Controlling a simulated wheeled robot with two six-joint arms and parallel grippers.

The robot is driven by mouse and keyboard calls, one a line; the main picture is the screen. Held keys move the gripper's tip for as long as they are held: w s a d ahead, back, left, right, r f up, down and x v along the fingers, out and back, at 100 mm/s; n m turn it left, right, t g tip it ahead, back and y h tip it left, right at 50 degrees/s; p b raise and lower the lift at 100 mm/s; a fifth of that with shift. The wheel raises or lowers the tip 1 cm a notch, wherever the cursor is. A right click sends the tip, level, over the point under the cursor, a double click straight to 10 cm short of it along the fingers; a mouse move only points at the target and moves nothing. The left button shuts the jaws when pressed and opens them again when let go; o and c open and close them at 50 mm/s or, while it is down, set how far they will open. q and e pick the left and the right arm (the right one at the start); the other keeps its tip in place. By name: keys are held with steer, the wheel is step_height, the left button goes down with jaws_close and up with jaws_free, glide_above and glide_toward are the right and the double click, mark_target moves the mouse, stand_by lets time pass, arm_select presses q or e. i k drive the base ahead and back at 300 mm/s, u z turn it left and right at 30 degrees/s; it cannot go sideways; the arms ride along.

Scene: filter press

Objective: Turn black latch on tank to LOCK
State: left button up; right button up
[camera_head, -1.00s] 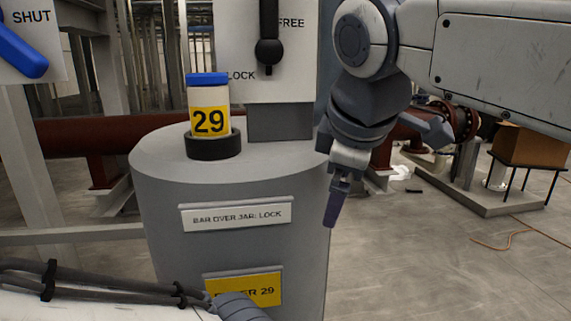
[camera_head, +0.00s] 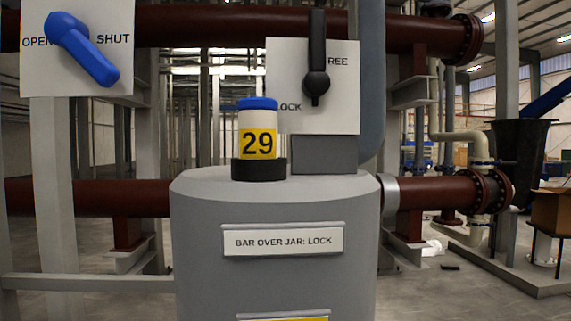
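The black latch (camera_head: 316,82) is mounted on a white panel (camera_head: 342,115) above the grey tank (camera_head: 205,215). A white jar (camera_head: 257,140) with a blue lid and yellow "29" label stands upright in a black ring on the tank top, left of the latch. A tank plate (camera_head: 284,240) reads "BAR OVER JAR: LOCK". Neither gripper shows.
A blue handle (camera_head: 85,50) on a white OPEN/SHUT panel is at upper left, pointing down-right. Red pipes (camera_head: 80,196) run behind the tank. A brown box (camera_head: 552,212) stands at far right. The space in front of the tank is clear.

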mark_target(316, 82)
steer(key=u, duration=0.05)
steer(key=k, duration=1.05)
steer(key=z, duration=0.9)
steer(key=i, duration=0.95)
steer(key=u, duration=0.3)
